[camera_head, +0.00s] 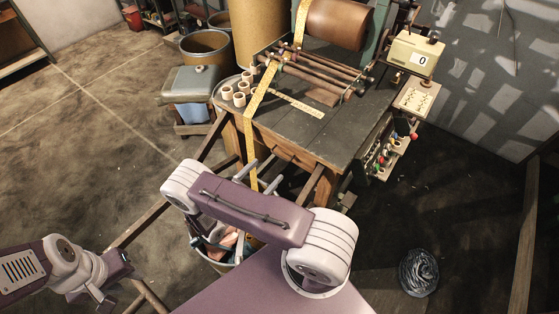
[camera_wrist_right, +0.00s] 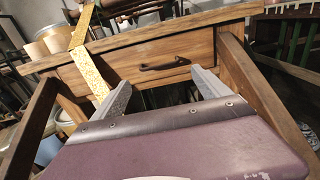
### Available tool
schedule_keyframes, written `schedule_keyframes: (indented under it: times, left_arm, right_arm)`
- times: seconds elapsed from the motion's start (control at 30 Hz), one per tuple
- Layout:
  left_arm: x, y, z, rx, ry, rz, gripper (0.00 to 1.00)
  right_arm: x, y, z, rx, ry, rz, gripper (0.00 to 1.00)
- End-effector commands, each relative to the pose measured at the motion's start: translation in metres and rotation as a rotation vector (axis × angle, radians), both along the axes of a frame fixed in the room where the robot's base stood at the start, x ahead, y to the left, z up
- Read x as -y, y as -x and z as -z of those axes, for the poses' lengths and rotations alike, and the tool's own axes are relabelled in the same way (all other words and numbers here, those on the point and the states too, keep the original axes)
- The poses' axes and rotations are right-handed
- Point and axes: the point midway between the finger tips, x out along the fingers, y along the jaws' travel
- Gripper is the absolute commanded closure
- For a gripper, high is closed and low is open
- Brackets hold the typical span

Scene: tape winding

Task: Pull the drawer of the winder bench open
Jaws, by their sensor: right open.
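The winder bench (camera_head: 330,140) stands at the upper middle of the head view. Its wooden drawer front (camera_wrist_right: 115,63) sits under the bench top in the right wrist view and looks flush with the frame. A dark bar handle (camera_wrist_right: 165,64) is fixed across it; the handle is small in the head view (camera_head: 284,156). My right gripper (camera_wrist_right: 160,92) is open, its two grey fingers pointing at the drawer, one to each side of the handle and apart from it. My left gripper (camera_head: 112,287) is low at the left, far from the bench; its jaws are unclear.
A patterned yellow tape (camera_head: 250,150) hangs over the bench's front edge, left of the handle. Wooden legs (camera_wrist_right: 250,85) flank the drawer. A bin (camera_head: 215,258) is partly hidden below my right arm. Open floor lies left.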

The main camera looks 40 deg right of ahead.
Motion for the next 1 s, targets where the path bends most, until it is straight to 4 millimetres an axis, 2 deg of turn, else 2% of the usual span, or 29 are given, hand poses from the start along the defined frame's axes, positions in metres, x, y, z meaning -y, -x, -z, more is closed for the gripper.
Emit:
schedule_keyframes:
  times: [0.17, 0.5, 0.6, 0.73, 0.93, 0.97, 1.0]
  left_arm:
    - [0.0, 0.0, -0.001, 0.0, 0.0, 0.0, 0.64]
    - [0.0, 0.0, -0.005, 0.0, 0.0, 0.0, 0.64]
    - [0.0, 0.0, -0.006, 0.0, 0.0, 0.0, 0.64]
    - [0.0, 0.0, -0.006, 0.0, 0.0, 0.0, 0.64]
    - [0.0, 0.0, -0.006, 0.0, 0.0, 0.0, 0.64]
    - [0.0, 0.0, -0.006, 0.0, 0.0, 0.0, 0.64]
    - [0.0, 0.0, -0.006, 0.0, 0.0, 0.0, 0.64]
  right_arm:
    - [0.003, -0.003, 0.0, -0.002, 0.009, -0.011, 0.13]
    - [0.067, -0.019, 0.0, -0.003, 0.007, -0.004, 0.13]
    - [0.08, -0.023, 0.0, -0.002, 0.007, -0.006, 0.13]
    - [0.087, -0.026, 0.0, -0.003, 0.007, -0.008, 0.13]
    - [0.087, -0.026, 0.001, -0.003, 0.006, -0.009, 0.13]
    - [0.087, -0.026, 0.001, -0.003, 0.006, -0.009, 0.16]
    - [0.087, -0.026, 0.001, -0.003, 0.006, -0.009, 0.27]
